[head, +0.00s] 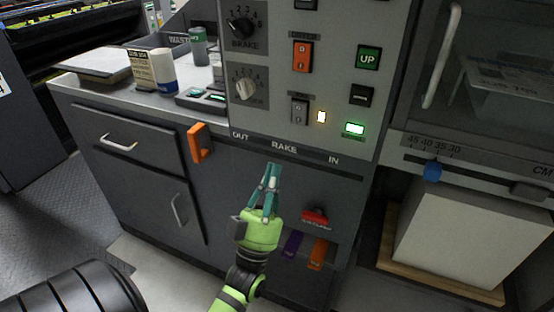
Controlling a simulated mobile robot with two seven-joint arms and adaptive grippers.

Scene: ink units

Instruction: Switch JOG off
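The JOG switch is most likely the dark grey rocker (299,110) low on the grey control panel (262,118); its small label is hard to read. Which way the rocker is tipped is too small to tell.
An orange rocker (303,57), a green UP button (368,58), a black button (361,96), a lit green button (354,128) and two knobs share the panel. An orange handle (200,143) and a red knob (315,216) stick out nearby. Containers stand on the left counter.

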